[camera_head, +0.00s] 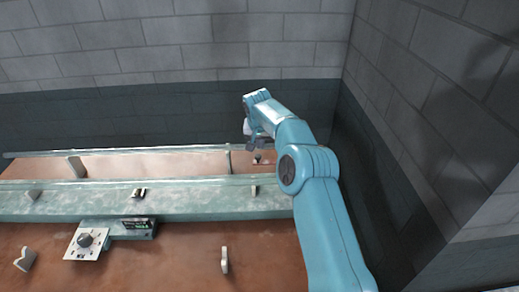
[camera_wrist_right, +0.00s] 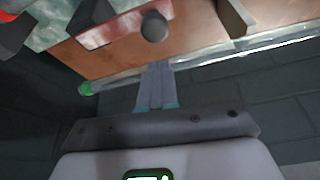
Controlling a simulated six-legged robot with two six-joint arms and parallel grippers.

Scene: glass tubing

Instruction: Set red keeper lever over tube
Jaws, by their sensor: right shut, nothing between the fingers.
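My right gripper (camera_head: 254,141) is over the far right end of the bench, beyond the rear rail. In the right wrist view its two fingers (camera_wrist_right: 157,86) are together with nothing between them. Just ahead of the fingertips is a worn red and pale piece (camera_wrist_right: 106,32) with a dark round knob (camera_wrist_right: 154,26); it looks like the keeper lever, and the fingers appear apart from it. In the head view this knob (camera_head: 257,157) is small, just below the gripper. A clear glass tube (camera_wrist_right: 225,60) runs behind the fingertips, with a green end (camera_wrist_right: 86,89) at left. My left gripper is out of view.
A pale upright support (camera_wrist_right: 236,18) stands right of the knob. A teal rail (camera_head: 90,203) crosses the brown bench (camera_head: 180,255), with a dial plate (camera_head: 86,241) in front. Several small holders stand on the bench. Block walls (camera_head: 230,50) close the back and right.

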